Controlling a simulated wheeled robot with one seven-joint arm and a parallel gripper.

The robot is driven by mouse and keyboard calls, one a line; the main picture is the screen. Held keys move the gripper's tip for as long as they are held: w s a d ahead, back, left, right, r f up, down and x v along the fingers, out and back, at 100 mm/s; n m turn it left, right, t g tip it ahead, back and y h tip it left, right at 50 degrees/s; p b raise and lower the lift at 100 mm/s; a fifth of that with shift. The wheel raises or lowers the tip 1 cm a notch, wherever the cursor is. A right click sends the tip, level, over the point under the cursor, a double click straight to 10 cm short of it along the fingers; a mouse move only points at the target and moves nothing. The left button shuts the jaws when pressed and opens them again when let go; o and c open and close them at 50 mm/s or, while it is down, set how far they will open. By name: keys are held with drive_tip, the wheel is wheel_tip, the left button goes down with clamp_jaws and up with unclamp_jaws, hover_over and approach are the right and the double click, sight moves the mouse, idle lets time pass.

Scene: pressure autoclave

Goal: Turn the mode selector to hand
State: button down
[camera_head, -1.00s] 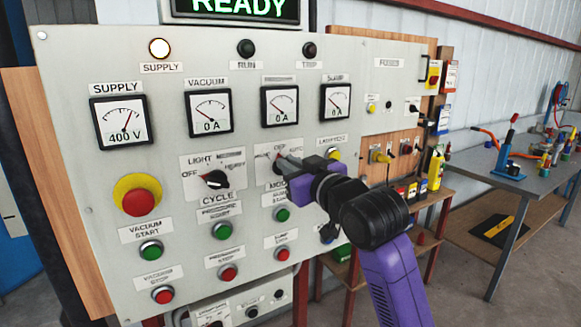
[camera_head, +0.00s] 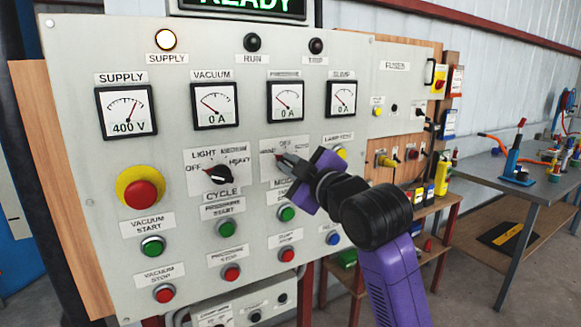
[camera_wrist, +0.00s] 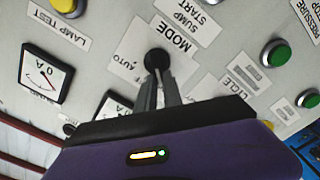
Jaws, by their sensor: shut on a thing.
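The mode selector is a black round knob (camera_wrist: 157,60) on the grey control panel (camera_head: 75,60), above the MODE label. My gripper (camera_wrist: 160,85) is shut on the knob, its two grey fingers reaching it from below in the wrist view. In the head view my gripper (camera_head: 286,160) meets the knob from the right and covers most of it. The HAND mark (camera_head: 267,153) shows left of the fingertips and OFF above them. AUTO (camera_wrist: 120,62) shows in the wrist view. The knob's pointer is hidden, so its setting cannot be read.
The LIGHT/MEDIUM/HEAVY cycle knob (camera_head: 218,174) is to the left. A yellow lamp test button (camera_head: 341,152) is at the right, close to my wrist. Green button (camera_head: 287,213) and red button (camera_head: 287,255) sit below. Gauges are above. A workbench (camera_head: 505,175) stands at the far right.

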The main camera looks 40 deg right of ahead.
drive_tip(key=shift+f, duration=0.1)
idle(0.4)
drive_tip(key=c, duration=1.5)
unclamp_jaws()
drive_tip(key=b+v, duration=0.1)
drive_tip(key=v, duration=0.6)
drive_tip(key=shift+s+a, duration=0.2)
drive_tip(key=shift+s, duration=0.2)
